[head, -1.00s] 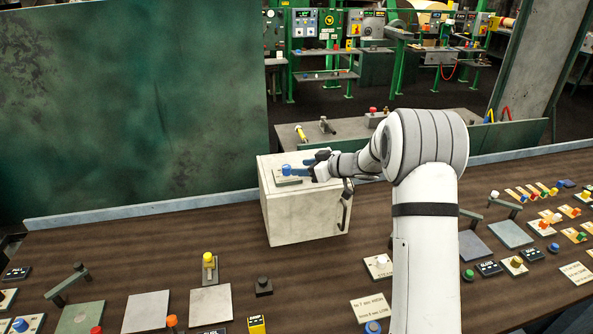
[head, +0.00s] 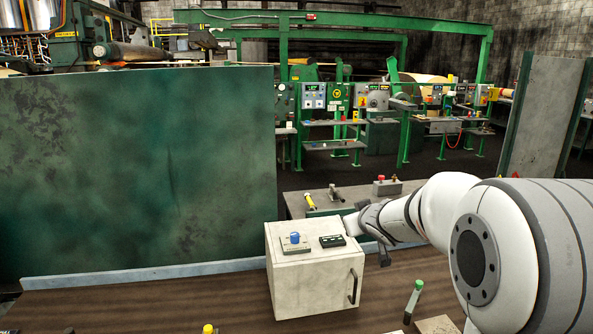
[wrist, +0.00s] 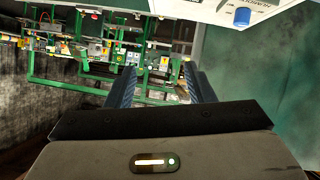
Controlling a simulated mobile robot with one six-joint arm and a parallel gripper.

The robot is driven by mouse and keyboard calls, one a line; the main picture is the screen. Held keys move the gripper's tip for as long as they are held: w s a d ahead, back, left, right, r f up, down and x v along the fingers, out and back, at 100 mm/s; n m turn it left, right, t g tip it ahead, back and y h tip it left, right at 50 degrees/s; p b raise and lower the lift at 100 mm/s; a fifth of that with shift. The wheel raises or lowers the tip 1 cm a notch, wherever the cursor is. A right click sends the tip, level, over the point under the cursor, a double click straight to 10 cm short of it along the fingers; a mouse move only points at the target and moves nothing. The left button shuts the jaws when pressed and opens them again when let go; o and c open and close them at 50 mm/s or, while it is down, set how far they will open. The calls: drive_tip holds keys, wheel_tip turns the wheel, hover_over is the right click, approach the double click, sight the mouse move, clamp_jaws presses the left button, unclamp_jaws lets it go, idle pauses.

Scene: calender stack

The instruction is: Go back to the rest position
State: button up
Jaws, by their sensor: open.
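My gripper (head: 383,258) is at the right side of the pale box, apart from the blue knob, and partly hidden by my arm. In the wrist view my gripper (wrist: 162,85) shows two dark blue ribbed fingers spread wide with nothing between them. The pale box (head: 305,285) stands on the brown bench with a dark handle on its front. On its top are a blue knob (head: 295,237) on a small plate and a black label (head: 332,241). The blue knob also shows upside down at the top of the wrist view (wrist: 242,17).
A large green panel (head: 140,170) stands behind the bench (head: 180,305) at left. A green-topped lever (head: 413,300) stands right of the box, near my arm. Green machinery fills the background.

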drive_tip(key=s+f+m+g+b, duration=0.1)
drive_tip(key=s+f+g, duration=0.3)
drive_tip(key=s, duration=1.4)
drive_tip(key=s+f+m+g+h+b, duration=0.1)
drive_tip(key=s+f+g, duration=0.4)
drive_tip(key=s, duration=1.3)
drive_tip(key=shift+s+a+f+m+b, duration=0.25)
drive_tip(key=shift+s+a+m+b, duration=0.3)
drive_tip(key=shift+m, duration=0.55)
drive_tip(key=shift+w+d, duration=0.15)
drive_tip(key=shift+w, duration=0.05)
drive_tip(key=shift+c, duration=0.2)
